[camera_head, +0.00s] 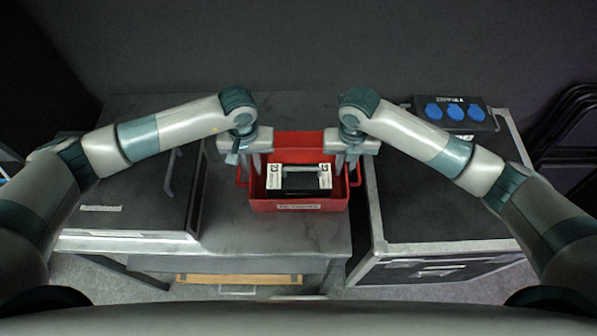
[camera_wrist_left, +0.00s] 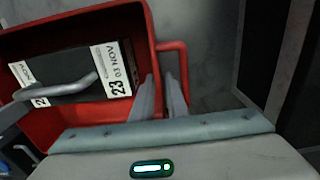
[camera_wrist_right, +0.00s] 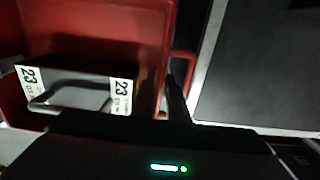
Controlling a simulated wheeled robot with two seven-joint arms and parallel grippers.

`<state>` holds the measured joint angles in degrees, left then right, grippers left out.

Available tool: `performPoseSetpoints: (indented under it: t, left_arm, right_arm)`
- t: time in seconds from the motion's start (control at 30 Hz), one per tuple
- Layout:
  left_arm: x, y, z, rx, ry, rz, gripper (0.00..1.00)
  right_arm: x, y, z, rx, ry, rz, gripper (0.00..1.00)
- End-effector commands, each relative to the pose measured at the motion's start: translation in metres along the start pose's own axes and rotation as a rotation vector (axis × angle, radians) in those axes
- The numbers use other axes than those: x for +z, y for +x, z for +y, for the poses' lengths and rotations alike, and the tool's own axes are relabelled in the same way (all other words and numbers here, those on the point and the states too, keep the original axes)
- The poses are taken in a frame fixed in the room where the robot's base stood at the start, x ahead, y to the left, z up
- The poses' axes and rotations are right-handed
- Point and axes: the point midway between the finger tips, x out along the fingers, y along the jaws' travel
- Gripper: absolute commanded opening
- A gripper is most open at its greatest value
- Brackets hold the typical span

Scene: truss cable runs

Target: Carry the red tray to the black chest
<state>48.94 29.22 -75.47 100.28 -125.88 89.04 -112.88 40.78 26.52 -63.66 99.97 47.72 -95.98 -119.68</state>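The red tray (camera_head: 283,206) sits on the grey table, level, with a red loop handle at each end. It holds a dark item with white end labels marked 23 and a grey handle (camera_wrist_left: 70,88). My left gripper (camera_head: 250,166) is at the tray's left end, fingers pointing down and apart by the end wall and handle (camera_wrist_left: 184,62). My right gripper (camera_head: 345,163) is likewise at the right end, its fingers apart; they are dark in the right wrist view. The black chest (camera_head: 430,205), silver-edged with a flat top, stands right of the table.
A blue-socketed power box (camera_head: 453,112) occupies the chest's back right; the rest of its top is clear. A black case (camera_head: 130,190) with a label lies to the left. Bare table (camera_head: 300,236) shows in front of the tray. Dark folded chairs (camera_head: 572,120) stand at far right.

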Motion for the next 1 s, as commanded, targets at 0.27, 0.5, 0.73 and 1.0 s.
performPoseSetpoints:
  t: [0.27, 0.5, 0.73, 1.0]
  left_arm:
    - [0.0004, 0.0130, 0.0003, 0.001, 0.001, 0.000, 0.13]
    - [0.0003, 0.0130, 0.0002, 0.001, 0.001, 0.000, 0.13]
    - [0.0003, 0.0129, 0.0001, 0.000, 0.001, 0.000, 0.00]
    - [-0.0006, 0.0104, 0.0005, 0.002, 0.001, 0.001, 0.00]
  right_arm:
    - [0.0002, 0.0127, 0.0001, 0.000, 0.000, -0.001, 0.13]
    - [0.0001, 0.0129, 0.0000, 0.000, 0.000, -0.001, 0.13]
    - [0.0001, 0.0128, -0.0001, 0.000, 0.000, -0.001, 0.00]
    - [0.0009, 0.0103, 0.0002, 0.001, 0.000, -0.003, 0.00]
